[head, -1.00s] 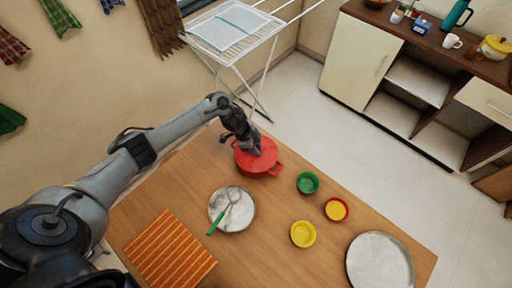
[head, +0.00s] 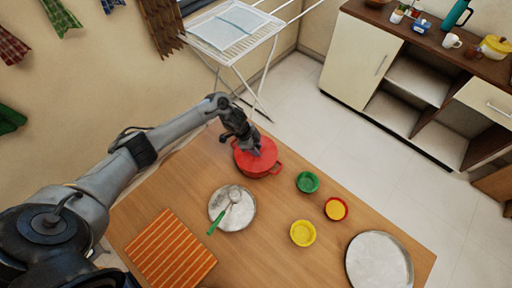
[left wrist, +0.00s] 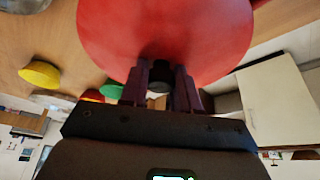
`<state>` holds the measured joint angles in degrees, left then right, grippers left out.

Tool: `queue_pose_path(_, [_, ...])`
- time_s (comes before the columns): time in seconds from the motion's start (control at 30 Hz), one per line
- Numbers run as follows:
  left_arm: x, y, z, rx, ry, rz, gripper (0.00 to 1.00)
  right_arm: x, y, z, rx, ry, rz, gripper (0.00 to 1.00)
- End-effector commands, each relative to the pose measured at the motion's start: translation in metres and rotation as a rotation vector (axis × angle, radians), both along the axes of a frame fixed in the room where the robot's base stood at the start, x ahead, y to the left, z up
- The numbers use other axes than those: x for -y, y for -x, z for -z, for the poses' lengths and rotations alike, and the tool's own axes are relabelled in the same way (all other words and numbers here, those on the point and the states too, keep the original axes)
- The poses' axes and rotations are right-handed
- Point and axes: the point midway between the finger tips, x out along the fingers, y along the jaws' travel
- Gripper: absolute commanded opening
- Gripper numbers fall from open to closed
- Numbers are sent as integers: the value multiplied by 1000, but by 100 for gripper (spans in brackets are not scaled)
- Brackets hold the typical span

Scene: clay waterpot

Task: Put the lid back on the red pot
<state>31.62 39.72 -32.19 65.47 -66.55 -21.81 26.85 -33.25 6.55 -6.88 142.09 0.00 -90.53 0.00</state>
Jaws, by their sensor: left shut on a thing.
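The red pot (head: 263,175) stands near the far edge of the wooden table, with a side handle at its right. The red lid (head: 270,150) is over its mouth; it fills the top of the left wrist view (left wrist: 165,28). My left gripper (head: 256,151) comes down over the lid from the left. In the left wrist view its two fingers (left wrist: 160,80) are shut on the lid's dark knob (left wrist: 158,74). The lid looks roughly level. I cannot tell whether it rests on the rim or hangs just above it. My right gripper is out of view.
Near the pot stand a green bowl (head: 307,182), a red bowl with yellow inside (head: 337,209) and a yellow bowl (head: 303,233). A plate (head: 243,221) bears a green-handled utensil (head: 221,219). An orange striped mat (head: 168,250) and a large round tray (head: 379,263) lie nearer.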

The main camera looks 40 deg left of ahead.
Motion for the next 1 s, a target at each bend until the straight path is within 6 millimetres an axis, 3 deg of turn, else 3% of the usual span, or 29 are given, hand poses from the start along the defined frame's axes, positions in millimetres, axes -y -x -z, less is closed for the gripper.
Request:
queue_pose_path(0.1, [0,0,0,1,1,0,0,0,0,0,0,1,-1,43])
queue_pose_path(0.13, [0,0,0,1,1,0,32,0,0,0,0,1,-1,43])
queue_pose_path(0.3, [0,0,0,1,0,0,58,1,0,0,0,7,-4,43])
queue_pose_path(0.53, [0,0,0,0,0,0,62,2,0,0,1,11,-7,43])
queue_pose_path(0.7, [0,0,0,0,0,0,86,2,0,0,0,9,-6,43])
queue_pose_path(1.0, [0,0,-1,0,0,0,86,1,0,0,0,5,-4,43])
